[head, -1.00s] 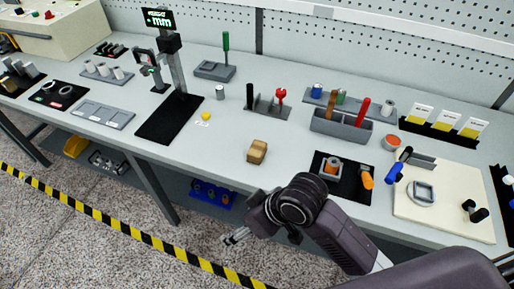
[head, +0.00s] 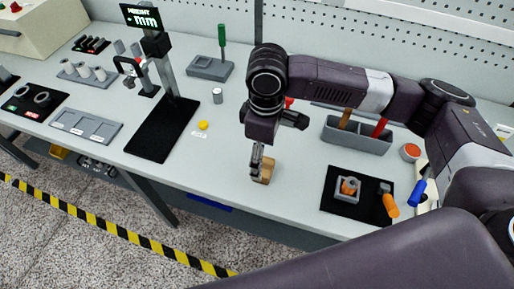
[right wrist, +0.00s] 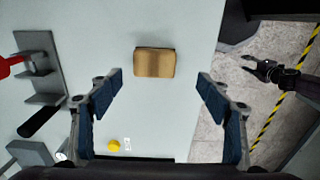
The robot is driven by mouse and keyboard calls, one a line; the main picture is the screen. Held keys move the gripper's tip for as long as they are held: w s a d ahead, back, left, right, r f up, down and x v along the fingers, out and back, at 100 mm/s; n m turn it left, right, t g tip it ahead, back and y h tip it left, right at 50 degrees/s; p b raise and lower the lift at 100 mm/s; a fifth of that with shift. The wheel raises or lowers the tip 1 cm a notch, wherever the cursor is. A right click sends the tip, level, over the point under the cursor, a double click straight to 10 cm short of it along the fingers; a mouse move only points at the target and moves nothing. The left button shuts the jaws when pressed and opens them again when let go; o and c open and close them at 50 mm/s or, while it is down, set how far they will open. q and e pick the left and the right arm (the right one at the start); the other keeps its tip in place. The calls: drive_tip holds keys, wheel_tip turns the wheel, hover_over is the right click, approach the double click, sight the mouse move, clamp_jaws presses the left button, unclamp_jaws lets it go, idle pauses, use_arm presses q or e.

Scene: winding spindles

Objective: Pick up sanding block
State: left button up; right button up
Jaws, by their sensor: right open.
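The sanding block (head: 267,170) is a small tan-brown block on the grey workbench (head: 228,176), near its front edge. It also shows in the right wrist view (right wrist: 155,62), whole and ahead of the fingers. My right gripper (head: 258,163) is right above and beside the block in the head view and partly covers it. In the right wrist view my right gripper (right wrist: 160,82) is open and empty, its dark blue fingers wide apart on either side of the block's line. My left gripper (right wrist: 262,69) shows small at the right of that view, off the bench; its jaw state is unclear.
A yellow knob (head: 203,125) and a grey cylinder (head: 217,96) stand left of the block. A black mat (head: 350,199) with a grey fixture lies to the right. The bench around the block is clear.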

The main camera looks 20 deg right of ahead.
sight(264, 166)
drive_tip(key=shift+w+d, duration=0.25)
drive_tip(key=shift+w, duration=0.2)
drive_tip(key=shift+s+f, duration=0.1)
drive_tip(key=shift+f, duration=0.15)
drive_tip(key=shift+s+f+p, duration=0.35)
drive_tip(key=shift+s+f, duration=0.25)
drive_tip(key=shift+s, duration=0.05)
drive_tip(key=shift+w+d+f+p, duration=0.15)
drive_tip(key=shift+f+p, duration=0.1)
drive_tip(key=shift+f, duration=0.35)
drive_tip(key=shift+w+a+f+p, duration=0.15)
drive_tip(key=shift+f+p, duration=0.1)
drive_tip(key=shift+f, duration=0.3)
drive_tip(key=shift+w+d+f, duration=0.1)
drive_tip(key=shift+w+f, duration=0.05)
drive_tip(key=shift+f, duration=0.5)
drive_tip(key=shift+w+f, duration=0.15)
drive_tip(key=shift+f, duration=0.45)
drive_tip(key=shift+s+f, duration=0.1)
drive_tip(key=shift+f, duration=0.15)
drive_tip(key=c, duration=1.3)
use_arm(q)
drive_tip(key=shift+s+r, duration=0.95)
drive_tip(key=shift+r, duration=0.05)
